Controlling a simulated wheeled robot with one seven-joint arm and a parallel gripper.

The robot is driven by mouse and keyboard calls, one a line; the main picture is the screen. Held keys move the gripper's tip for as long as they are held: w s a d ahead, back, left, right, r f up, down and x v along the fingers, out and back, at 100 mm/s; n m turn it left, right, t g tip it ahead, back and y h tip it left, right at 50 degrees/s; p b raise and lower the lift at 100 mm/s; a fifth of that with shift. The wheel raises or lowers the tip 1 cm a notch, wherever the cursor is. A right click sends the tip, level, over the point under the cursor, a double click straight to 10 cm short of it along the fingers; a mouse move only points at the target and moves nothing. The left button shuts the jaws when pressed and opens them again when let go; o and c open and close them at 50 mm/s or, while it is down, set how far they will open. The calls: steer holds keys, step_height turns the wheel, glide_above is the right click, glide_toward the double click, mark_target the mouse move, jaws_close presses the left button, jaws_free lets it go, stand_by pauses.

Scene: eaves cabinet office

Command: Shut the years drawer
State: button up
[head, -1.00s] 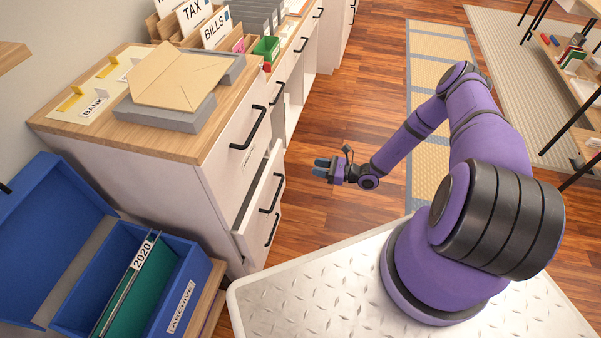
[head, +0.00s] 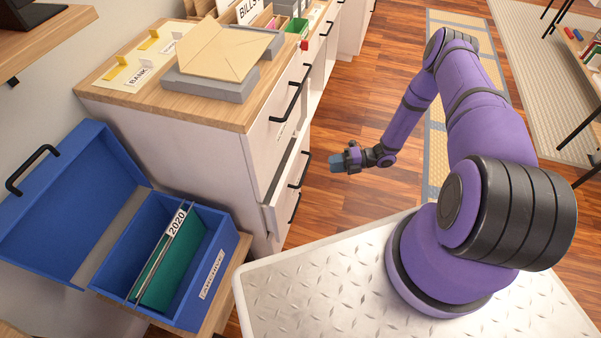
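A white cabinet (head: 180,150) with a wooden top stands left of centre. One drawer (head: 289,182) below its top drawer sticks out partway, with a black bar handle (head: 303,169) on its front. I cannot read a years label on it. My gripper (head: 336,163) hangs over the floor to the right of the drawer front, apart from it, and points left. It appears empty. Its fingers overlap in this view, so the gap between them does not show.
A blue archive box (head: 220,255) with raised lid and a 2020 divider (head: 176,222) stands at the lower left. Grey folders (head: 215,86) and an open envelope (head: 222,50) lie on the cabinet top. The wooden floor (head: 335,205) right of the drawer is clear.

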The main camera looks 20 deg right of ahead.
mark_target(305, 169)
steer(key=shift+m, duration=0.3)
steer(key=x, duration=1.1)
steer(key=shift+s, duration=0.15)
jaws_close()
